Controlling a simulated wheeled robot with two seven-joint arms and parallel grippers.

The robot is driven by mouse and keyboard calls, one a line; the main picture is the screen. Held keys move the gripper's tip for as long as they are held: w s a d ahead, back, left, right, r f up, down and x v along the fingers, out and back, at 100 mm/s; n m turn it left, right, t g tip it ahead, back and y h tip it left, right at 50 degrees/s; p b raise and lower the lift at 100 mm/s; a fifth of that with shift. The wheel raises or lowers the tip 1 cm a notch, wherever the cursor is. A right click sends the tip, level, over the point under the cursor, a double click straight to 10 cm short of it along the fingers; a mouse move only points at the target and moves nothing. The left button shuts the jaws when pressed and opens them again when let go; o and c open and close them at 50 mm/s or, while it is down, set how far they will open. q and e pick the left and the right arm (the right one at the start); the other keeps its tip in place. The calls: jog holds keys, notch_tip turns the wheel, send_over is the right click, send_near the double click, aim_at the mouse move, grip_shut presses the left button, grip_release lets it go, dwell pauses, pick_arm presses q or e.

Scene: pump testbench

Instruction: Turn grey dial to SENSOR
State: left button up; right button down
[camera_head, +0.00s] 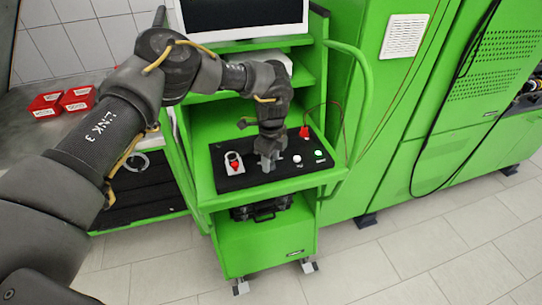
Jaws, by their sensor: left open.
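The black control panel (285,176) lies on the green cart's shelf. My left arm reaches in from the left, and my left gripper (267,163) points down over the middle of the panel. Its fingers are open, close to the panel surface. The grey dial cannot be made out apart from the gripper, which covers that part of the panel. Its setting and the SENSOR label cannot be read. I cannot tell whether the fingers touch anything. My right gripper is not in view.
A red knob on a light grey plate (234,157) sits left of the gripper. A white button (297,158) and a green button (318,152) sit to its right. A red plug (304,132) stands behind. A monitor (243,14) is above; red bins (77,98) are at left.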

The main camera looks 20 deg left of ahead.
pick_arm(q)
jog(key=shift+f, duration=0.1)
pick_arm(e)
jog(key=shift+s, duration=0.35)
pick_arm(q)
jog(key=c, duration=1)
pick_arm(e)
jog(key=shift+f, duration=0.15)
pick_arm(q)
jog(key=m+b, duration=0.1)
jog(key=m, duration=0.2)
jog(key=m+b, duration=0.1)
jog(key=m, duration=0.3)
jog(key=shift+b, duration=0.35)
jog(key=m, duration=0.5)
jog(key=shift+b, duration=0.4)
jog(key=shift+m, duration=1.9)
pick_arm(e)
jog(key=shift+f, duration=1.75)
